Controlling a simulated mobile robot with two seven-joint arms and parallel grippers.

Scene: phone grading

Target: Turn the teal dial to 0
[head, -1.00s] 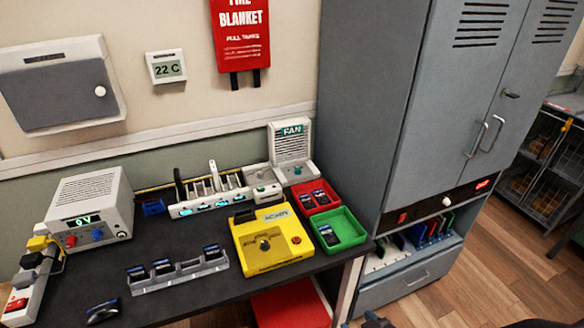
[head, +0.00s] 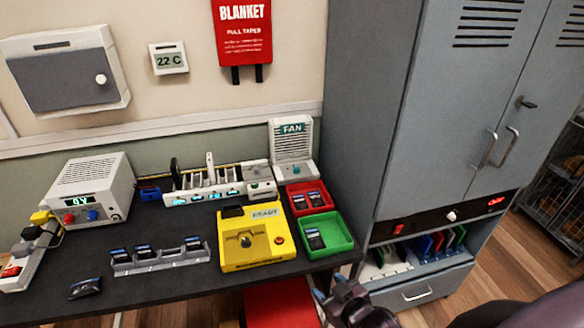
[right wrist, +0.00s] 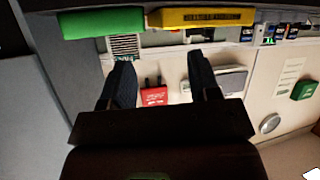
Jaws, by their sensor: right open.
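The teal dial (head: 297,169) is a small knob on the base of the white fan unit (head: 291,139), at the back right of the dark bench. Its pointer and scale are too small to read. My right gripper (head: 330,288) is low in the head view, in front of the bench's right end, well short of the dial. In the right wrist view its two dark fingers (right wrist: 160,68) are apart with nothing between them. That view is upside down and shows the fan's grille (right wrist: 124,45); the dial cannot be made out there. My left gripper is not in view.
A green tray (head: 343,243) and red tray (head: 327,206) lie in front of the fan. The yellow tester (head: 231,255) is left of them, and a white charging rack (head: 180,198) stands behind it. A tall grey cabinet (head: 375,100) closes off the right.

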